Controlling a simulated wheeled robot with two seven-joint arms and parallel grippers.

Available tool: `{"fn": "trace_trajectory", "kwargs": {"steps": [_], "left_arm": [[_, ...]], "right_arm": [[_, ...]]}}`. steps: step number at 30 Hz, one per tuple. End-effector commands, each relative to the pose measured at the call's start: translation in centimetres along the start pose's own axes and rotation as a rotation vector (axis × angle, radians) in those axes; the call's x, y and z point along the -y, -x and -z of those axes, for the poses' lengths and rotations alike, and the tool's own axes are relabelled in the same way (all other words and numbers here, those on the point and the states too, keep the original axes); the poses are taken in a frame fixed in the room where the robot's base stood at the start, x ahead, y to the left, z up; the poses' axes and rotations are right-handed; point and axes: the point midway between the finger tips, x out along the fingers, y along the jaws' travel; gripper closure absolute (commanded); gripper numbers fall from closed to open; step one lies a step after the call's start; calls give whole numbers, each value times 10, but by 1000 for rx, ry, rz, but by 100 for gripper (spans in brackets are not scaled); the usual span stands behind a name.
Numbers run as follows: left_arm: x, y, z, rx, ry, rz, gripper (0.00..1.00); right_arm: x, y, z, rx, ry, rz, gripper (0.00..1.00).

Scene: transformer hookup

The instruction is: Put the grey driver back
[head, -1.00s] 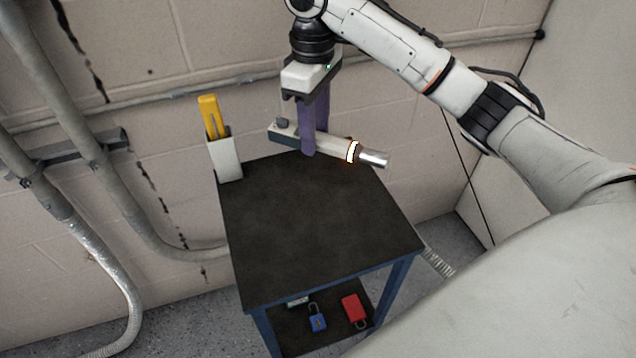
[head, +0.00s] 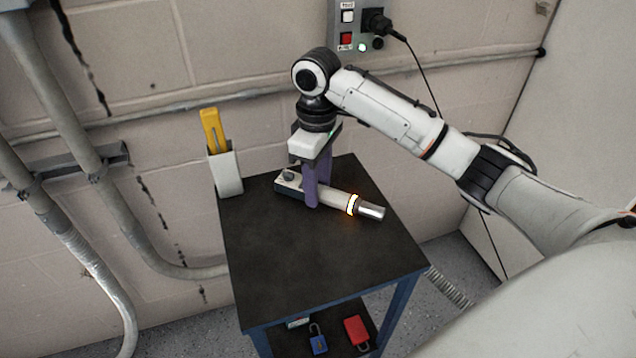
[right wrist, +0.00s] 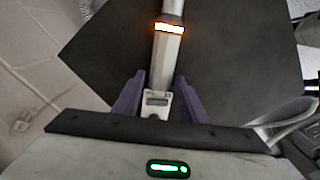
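The grey driver (head: 334,197) is a pale, long tool with a glowing orange-white ring, a shiny metal tip pointing right and a dark end on the left. In the head view it lies level, low over the back of the dark tabletop (head: 300,255); I cannot tell whether it touches. My right gripper (head: 316,200) points down with its purple fingers on either side of the driver's body, closed on it. The right wrist view shows the driver (right wrist: 167,70) running between both fingers (right wrist: 158,100). My left gripper is out of view.
A white holder (head: 227,175) with a yellow tool (head: 212,130) stands at the table's back left corner. The lower shelf has a blue padlock (head: 318,340) and a red one (head: 357,330). A switch box (head: 350,28) is on the wall. The front of the tabletop is clear.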

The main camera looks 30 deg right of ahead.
Motion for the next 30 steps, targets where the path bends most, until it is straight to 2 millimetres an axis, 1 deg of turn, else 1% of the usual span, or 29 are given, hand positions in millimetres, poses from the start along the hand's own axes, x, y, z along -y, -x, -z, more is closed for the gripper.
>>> {"fn": "trace_trajectory", "kwargs": {"steps": [1, 3, 11, 14, 17, 22, 24, 27, 30], "left_arm": [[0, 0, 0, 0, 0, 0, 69], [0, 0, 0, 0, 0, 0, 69], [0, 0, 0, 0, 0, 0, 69], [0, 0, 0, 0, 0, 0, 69], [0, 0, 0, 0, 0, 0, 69], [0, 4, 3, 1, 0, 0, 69], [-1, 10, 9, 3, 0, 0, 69], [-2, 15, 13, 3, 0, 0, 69], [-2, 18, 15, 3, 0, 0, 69]], "right_arm": [[0, -1, 0, 1, 0, 1, 53], [0, -1, 0, 1, 0, 1, 44], [0, 0, 0, 0, 0, 1, 44], [0, 5, 0, 0, 0, 1, 44], [0, 19, 1, -4, 0, 1, 44], [0, 56, 1, -4, 1, -1, 44], [-1, 75, 0, -2, 0, -3, 44], [-1, 94, 1, -1, 0, -3, 44], [-1, 108, 1, -1, 0, -1, 44]]}}
